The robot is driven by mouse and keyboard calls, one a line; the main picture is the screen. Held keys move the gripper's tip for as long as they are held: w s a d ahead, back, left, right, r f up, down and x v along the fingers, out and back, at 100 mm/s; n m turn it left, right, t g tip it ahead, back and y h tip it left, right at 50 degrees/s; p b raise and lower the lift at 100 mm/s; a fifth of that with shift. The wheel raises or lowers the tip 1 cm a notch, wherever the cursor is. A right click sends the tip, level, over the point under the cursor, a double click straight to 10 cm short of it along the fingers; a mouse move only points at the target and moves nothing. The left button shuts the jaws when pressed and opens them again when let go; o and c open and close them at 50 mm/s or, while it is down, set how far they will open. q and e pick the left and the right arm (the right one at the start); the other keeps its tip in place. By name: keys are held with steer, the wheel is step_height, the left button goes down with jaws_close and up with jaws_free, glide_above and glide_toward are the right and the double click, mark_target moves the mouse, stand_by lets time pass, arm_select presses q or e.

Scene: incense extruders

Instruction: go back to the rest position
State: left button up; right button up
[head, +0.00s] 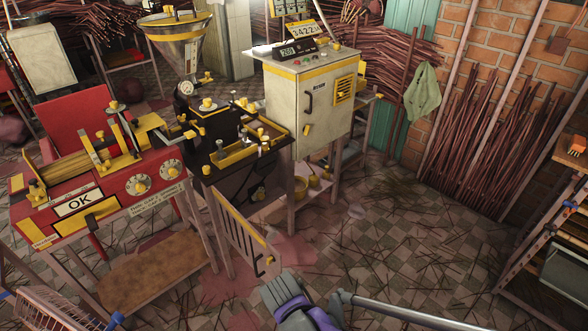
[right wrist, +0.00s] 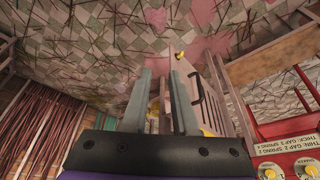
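My right gripper (head: 278,289) shows at the bottom middle of the head view, with grey fingers and a purple wrist, above the tiled floor. In the right wrist view the two fingers of this gripper (right wrist: 160,75) stand apart with a gap between them. Nothing is held in the gap; background shows through it. My left gripper is not in view.
A red machine (head: 110,190) with an OK label stands at left. A black extruder (head: 225,140) and white control cabinet (head: 312,100) stand centre. A wooden rack (head: 545,225) stands right. Stick bundles (head: 480,140) lean on the brick wall. Floor (head: 420,245) between is stick-littered.

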steer(key=s+d+r+n, duration=0.1)
steer(key=s+d+r, duration=0.3)
steer(key=s+d, duration=0.55)
steer(key=s+d+r, duration=0.4)
steer(key=s+d, duration=0.4)
steer(key=d, duration=0.2)
arm_select(q)
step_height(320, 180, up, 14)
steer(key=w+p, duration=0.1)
steer(key=p, duration=1.1)
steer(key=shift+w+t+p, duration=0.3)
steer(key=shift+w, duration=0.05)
arm_select(e)
step_height(320, 180, up, 14)
steer(key=w+t, duration=0.1)
steer(key=w, duration=0.1)
steer(key=shift+w+f, duration=0.2)
steer(key=shift+w, duration=0.15)
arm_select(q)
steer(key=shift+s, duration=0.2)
arm_select(e)
steer(key=shift+s, duration=0.2)
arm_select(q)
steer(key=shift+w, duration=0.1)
arm_select(e)
steer(key=shift+w, duration=0.15)
